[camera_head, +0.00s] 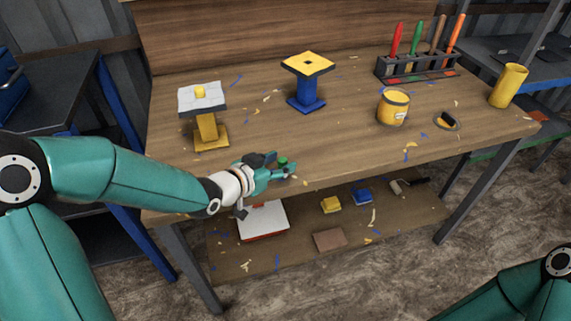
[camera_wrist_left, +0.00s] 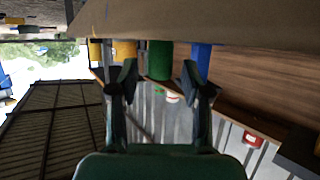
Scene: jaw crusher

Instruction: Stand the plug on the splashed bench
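The plug (camera_head: 283,160) is a small green cylinder at the front edge of the bench, partly hidden by my left gripper (camera_head: 279,167). In the left wrist view, which is upside down, the green plug (camera_wrist_left: 159,60) appears upright against the bench top (camera_wrist_left: 230,30). The open fingers of my left gripper (camera_wrist_left: 159,72) are on either side of it, with a visible gap on both sides. The wooden bench (camera_head: 330,140) is speckled with blue and yellow flecks. My right gripper is out of view; only part of my right arm shows at bottom right.
A yellow stand with a pale top (camera_head: 202,97) and a blue stand with a yellow top (camera_head: 306,66) are behind. A yellow mug (camera_head: 393,107), a yellow cylinder (camera_head: 508,86) and a tool rack (camera_head: 418,67) stand to the right. Small blocks lie on the lower shelf (camera_head: 290,255).

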